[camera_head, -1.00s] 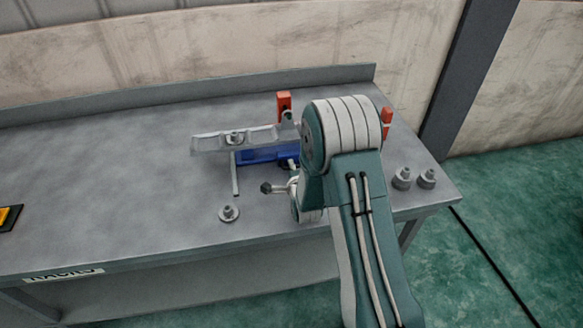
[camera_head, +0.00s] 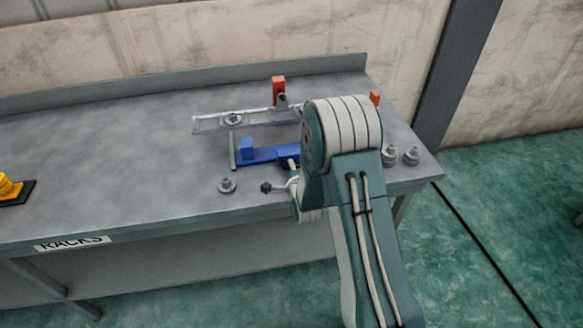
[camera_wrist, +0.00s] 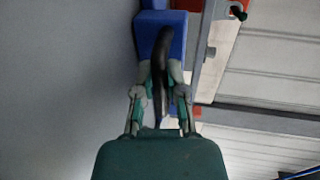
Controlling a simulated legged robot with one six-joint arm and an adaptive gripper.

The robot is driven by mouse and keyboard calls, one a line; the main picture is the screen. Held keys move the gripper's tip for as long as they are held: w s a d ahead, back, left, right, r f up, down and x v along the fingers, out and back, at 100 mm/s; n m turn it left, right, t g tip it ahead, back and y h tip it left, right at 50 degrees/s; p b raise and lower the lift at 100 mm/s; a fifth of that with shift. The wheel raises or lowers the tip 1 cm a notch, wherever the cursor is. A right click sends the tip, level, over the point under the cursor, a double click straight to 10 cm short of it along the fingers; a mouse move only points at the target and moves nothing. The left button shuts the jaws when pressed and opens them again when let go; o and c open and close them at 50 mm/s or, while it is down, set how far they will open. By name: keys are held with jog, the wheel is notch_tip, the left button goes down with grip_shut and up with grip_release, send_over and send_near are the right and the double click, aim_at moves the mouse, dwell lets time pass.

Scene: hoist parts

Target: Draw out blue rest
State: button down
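The blue rest (camera_head: 262,155) lies on the bench in front of the pale metal bar, with a short upright block at its left end. Its right part is hidden behind my arm in the head view. In the wrist view its blue body (camera_wrist: 160,32) is ahead of my gripper, with a dark curved handle (camera_wrist: 160,62) pointing back toward me. My gripper (camera_wrist: 161,78) has its two fingers closed on either side of this handle. In the head view the gripper is mostly hidden by my arm, with a little showing near the rest.
The pale bar (camera_head: 208,123) carries a flanged nut (camera_head: 233,119) and has a thin leg below. Loose grey parts lie at front (camera_head: 227,185) and right (camera_head: 411,156). A yellow part (camera_head: 10,187) sits far left. The bench's left-middle is clear.

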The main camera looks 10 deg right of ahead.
jog(key=c, duration=1)
grip_release()
jog(key=shift+f, duration=0.25)
jog(key=shift+o, duration=0.2)
jog(key=shift+r, duration=0.1)
jog(key=v, duration=1.2)
